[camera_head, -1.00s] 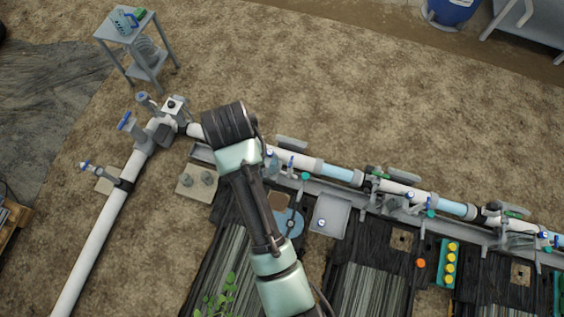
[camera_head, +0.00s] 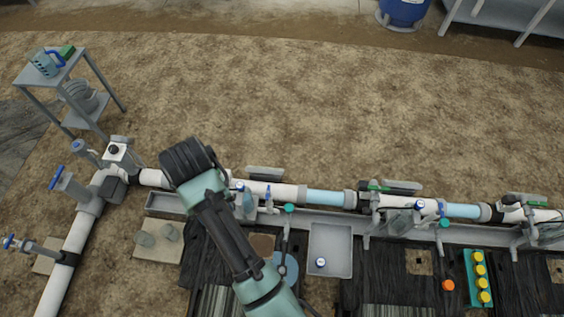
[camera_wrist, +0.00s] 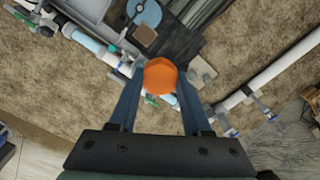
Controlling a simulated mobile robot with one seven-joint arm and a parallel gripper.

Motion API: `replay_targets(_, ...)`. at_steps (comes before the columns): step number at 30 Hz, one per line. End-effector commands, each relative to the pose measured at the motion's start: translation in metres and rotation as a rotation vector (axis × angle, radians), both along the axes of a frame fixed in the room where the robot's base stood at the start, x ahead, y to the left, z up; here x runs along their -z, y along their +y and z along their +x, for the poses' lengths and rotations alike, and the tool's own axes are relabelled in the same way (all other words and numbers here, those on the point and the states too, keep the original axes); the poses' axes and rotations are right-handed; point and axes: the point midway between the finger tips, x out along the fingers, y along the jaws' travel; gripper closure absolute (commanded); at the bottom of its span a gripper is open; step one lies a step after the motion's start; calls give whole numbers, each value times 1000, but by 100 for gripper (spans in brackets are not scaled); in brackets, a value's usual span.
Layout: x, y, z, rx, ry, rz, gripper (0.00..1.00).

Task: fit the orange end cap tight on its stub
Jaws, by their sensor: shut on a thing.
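The orange end cap (camera_wrist: 160,76) is between the two blue fingers of my gripper (camera_wrist: 159,82) in the wrist view. The fingers are shut on it, and it is held above the skid and floor. In the head view my arm's dark end hides my gripper and the held cap. It hangs over the left part of the white pipe run (camera_head: 275,190). I cannot tell which stub belongs to the cap. A separate small orange round piece (camera_head: 448,285) lies beside the green block at the lower right of the head view.
A green block with yellow caps (camera_head: 479,279), a grey tray (camera_head: 330,250) and a beige block with grey knobs (camera_head: 158,240) lie near the pipes. Blue-handled valves (camera_head: 68,180) stick up at left. A small grey stand (camera_head: 75,90) is at upper left.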

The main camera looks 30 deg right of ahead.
Motion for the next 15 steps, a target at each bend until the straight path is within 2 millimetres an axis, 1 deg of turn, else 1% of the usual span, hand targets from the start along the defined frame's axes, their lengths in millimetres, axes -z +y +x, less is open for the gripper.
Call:
replay_targets(1, 29, 0, 2, 0, -1, -1, 100)
replay_targets(15, 156, -1, 19, 2, 0, -3, 100)
